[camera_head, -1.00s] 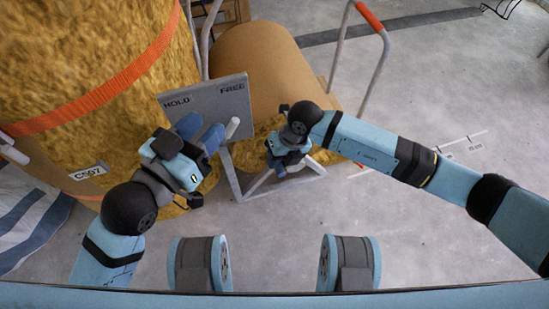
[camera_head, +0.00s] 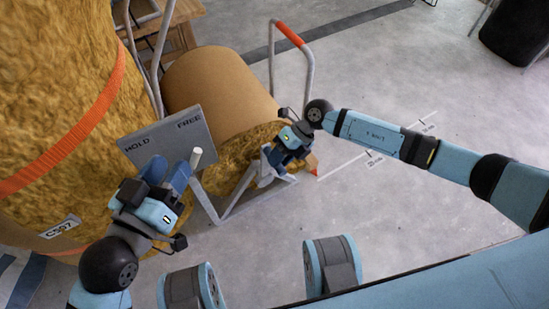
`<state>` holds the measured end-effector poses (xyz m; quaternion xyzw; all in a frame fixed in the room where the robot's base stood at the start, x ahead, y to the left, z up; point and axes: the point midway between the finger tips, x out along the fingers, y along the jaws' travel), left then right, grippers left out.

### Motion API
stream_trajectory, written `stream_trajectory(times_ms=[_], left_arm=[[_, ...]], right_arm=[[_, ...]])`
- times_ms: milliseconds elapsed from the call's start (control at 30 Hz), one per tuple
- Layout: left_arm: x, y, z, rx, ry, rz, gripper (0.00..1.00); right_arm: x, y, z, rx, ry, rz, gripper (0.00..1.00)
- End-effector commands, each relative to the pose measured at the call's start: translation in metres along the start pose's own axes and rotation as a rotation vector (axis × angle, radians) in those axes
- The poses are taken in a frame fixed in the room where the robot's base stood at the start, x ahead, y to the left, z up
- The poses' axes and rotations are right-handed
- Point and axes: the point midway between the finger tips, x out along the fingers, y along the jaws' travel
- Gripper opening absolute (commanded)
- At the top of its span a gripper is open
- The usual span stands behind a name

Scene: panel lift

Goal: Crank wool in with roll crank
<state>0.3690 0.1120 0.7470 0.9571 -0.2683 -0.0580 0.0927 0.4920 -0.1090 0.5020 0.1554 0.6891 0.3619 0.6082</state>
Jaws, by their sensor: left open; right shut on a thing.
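The wool (camera_head: 240,145) shows as a tan fibrous sheet at the front of a brown roll (camera_head: 220,85) on a metal frame. My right gripper (camera_head: 283,172) is shut at the right end of the frame, by the roll; the crank it grips is mostly hidden behind it.
A large wool bale (camera_head: 50,90) with an orange strap and a C567 label fills the left. A metal handle with an orange grip (camera_head: 289,33) rises behind the roll. The concrete floor (camera_head: 420,215) at right is clear, with a marked scale line (camera_head: 368,152).

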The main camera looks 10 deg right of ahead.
Motion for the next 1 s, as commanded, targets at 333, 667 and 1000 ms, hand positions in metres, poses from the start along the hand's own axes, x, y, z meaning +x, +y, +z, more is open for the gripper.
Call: stream_trajectory(times_ms=[333, 667, 1000], left_arm=[[0.001, 0.001, 0.001, 0.001, 0.000, 0.002, 0.43], [0.001, 0.000, 0.001, 0.001, -0.002, 0.002, 0.43], [-0.001, 0.003, -0.019, 0.004, 0.050, -0.005, 0.43]], right_arm=[[0.001, -0.006, -0.001, 0.003, -0.001, -0.009, 0.00], [0.001, -0.004, -0.001, 0.002, 0.000, -0.006, 0.53], [-0.034, -0.001, 0.000, 0.002, -0.002, -0.007, 0.53]])
